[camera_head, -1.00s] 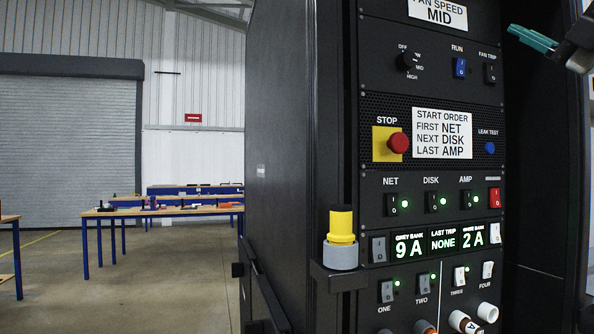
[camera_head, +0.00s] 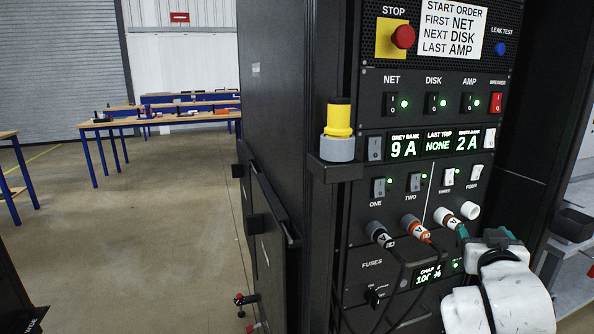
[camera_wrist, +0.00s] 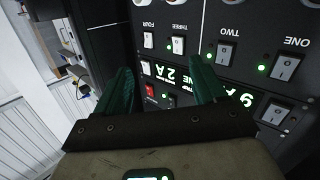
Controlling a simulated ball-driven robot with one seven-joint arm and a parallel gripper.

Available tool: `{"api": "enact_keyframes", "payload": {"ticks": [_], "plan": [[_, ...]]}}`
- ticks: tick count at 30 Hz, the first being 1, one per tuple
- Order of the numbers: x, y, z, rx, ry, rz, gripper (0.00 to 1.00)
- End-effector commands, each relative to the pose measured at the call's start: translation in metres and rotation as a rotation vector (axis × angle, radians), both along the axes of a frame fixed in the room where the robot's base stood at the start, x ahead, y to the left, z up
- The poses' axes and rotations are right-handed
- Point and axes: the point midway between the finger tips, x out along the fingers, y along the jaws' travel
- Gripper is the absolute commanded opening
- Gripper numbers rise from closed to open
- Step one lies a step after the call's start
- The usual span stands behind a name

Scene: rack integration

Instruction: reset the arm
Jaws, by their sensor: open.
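My gripper (camera_head: 480,234) is at the lower right of the rack in the head view, with teal fingers near the white plugs (camera_head: 470,211) and partly hidden by my own white wrist. In the wrist view my gripper (camera_wrist: 163,78) has its two teal fingers spread wide, with nothing between them. The rack's front panel (camera_wrist: 240,70) appears upside down beyond the fingers. I cannot tell whether a finger touches a plug.
The black rack (camera_head: 420,120) carries switches, a red stop button (camera_head: 402,37) and plugs with hanging cables. A yellow-and-grey cylinder (camera_head: 339,130) stands on a side bracket. A grey shelf (camera_head: 585,195) is at right. Open floor (camera_head: 170,220) and tables (camera_head: 120,124) lie left.

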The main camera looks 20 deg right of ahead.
Motion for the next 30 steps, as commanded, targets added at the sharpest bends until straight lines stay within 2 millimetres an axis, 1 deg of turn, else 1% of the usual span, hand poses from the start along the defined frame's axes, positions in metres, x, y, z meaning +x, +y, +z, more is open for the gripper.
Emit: {"api": "enact_keyframes", "payload": {"ticks": [1,2,3,5,6,8,9,11,12,14,15,17,18,19,21,24,27,30], "plan": [[-0.005,0.017,-0.033,0.054,0.067,0.021,0.70],[-0.010,0.025,-0.052,0.085,0.106,0.032,0.70],[-0.016,0.037,-0.076,0.125,0.160,0.047,0.70],[-0.029,0.055,-0.111,0.182,0.244,0.071,0.70],[-0.039,0.068,-0.133,0.218,0.302,0.087,0.70],[-0.056,0.088,-0.166,0.268,0.391,0.115,0.70],[-0.069,0.101,-0.186,0.300,0.451,0.134,0.70],[-0.091,0.121,-0.215,0.344,0.545,0.165,0.70],[-0.108,0.134,-0.234,0.374,0.610,0.185,0.70],[-0.135,0.153,-0.259,0.412,0.709,0.218,0.70],[-0.155,0.165,-0.274,0.437,0.777,0.239,0.70],[-0.185,0.182,-0.294,0.469,0.878,0.272,0.70],[-0.206,0.192,-0.305,0.487,0.944,0.293,0.70],[-0.221,0.199,-0.312,0.500,0.991,0.310,0.70],[-0.254,0.211,-0.325,0.524,1.092,0.343,0.70],[-0.291,0.223,-0.335,0.547,1.202,0.377,0.70],[-0.313,0.229,-0.339,0.558,1.267,0.400,0.70],[-0.322,0.230,-0.341,0.563,1.295,0.408,0.70]]}}
